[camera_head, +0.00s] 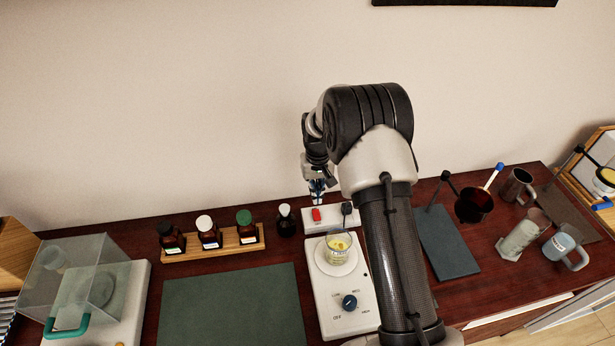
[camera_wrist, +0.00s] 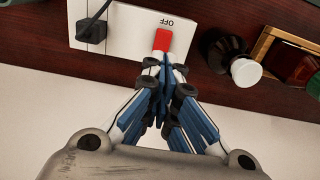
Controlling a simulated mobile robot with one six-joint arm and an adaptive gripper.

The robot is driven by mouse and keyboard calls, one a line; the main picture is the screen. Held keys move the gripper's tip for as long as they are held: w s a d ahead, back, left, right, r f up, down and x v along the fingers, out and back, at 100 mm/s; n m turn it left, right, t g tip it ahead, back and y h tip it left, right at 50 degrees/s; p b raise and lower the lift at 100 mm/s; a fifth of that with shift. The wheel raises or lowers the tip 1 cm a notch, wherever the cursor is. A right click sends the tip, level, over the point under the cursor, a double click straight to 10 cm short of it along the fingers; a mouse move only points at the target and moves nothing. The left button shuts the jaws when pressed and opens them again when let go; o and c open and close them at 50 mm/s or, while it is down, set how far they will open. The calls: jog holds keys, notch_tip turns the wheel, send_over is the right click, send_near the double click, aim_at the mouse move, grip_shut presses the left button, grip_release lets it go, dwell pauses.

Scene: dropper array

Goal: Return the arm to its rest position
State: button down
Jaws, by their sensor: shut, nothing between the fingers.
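My arm rises over the table in the head view, bent at its elbow. My gripper (camera_head: 317,190) hangs above the back of the table, just over the white power strip (camera_head: 331,218). In the wrist view my gripper (camera_wrist: 164,75) is shut and empty, with its blue-padded fingers together. The fingertips are close to the red switch (camera_wrist: 162,40) marked OFF; I cannot tell whether they touch it. The red switch also shows in the head view (camera_head: 316,214). A black plug (camera_wrist: 92,30) sits in the strip beside the switch.
A hotplate (camera_head: 327,307) with a beaker (camera_head: 339,246) of yellow contents stands in front of the strip. A wooden rack (camera_head: 188,252) of brown bottles is left, with a dark bottle (camera_head: 285,221) between. Mugs and a stand occupy the right. The green mat (camera_head: 232,308) is clear.

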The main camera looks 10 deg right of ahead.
jog(key=s+r+t+b, duration=0.1)
jog(key=s+r+b, duration=0.2)
jog(key=s+r, duration=0.55)
jog(key=s+r+t+b, duration=0.1)
jog(key=s+r+b, duration=0.4)
jog(key=r, duration=0.6)
jog(key=s+f+t+b, duration=0.2)
jog(key=s+b, duration=0.2)
jog(key=s, duration=1.8)
jog(key=shift+s+t, duration=0.3)
jog(key=shift+w+r, duration=0.1)
